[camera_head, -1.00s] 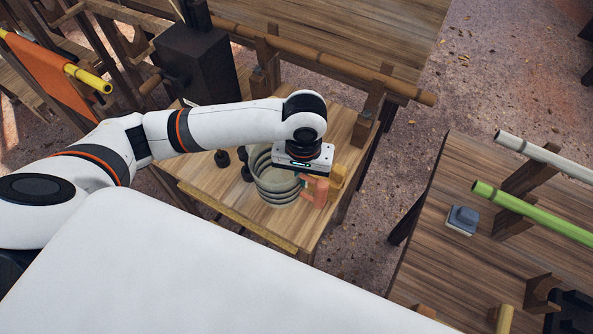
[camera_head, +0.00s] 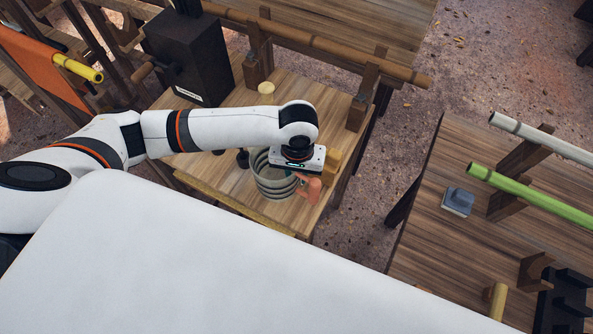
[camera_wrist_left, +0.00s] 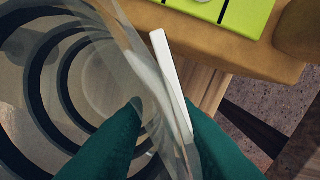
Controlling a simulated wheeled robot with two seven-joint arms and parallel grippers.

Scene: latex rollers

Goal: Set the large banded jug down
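The large banded jug (camera_head: 272,182) is clear with dark bands and shows over the front right of the small wooden table (camera_head: 232,187). The head view does not show whether its base touches the table. My left gripper (camera_head: 300,178) is at the jug's right side. In the left wrist view its two teal fingers (camera_wrist_left: 165,115) are on either side of the clear wall of the jug (camera_wrist_left: 62,85), with a thin white strip between them. The fingertips' contact is partly hidden by the clear wall. My right gripper is in neither view.
A yellow block (camera_head: 332,162) stands close right of my gripper. A dark box (camera_head: 190,62), a pale disc (camera_head: 266,87) and a wooden bar (camera_head: 330,52) are behind. A second table (camera_head: 430,235) at right carries a blue-grey block (camera_head: 458,201) and a green roller (camera_head: 530,202).

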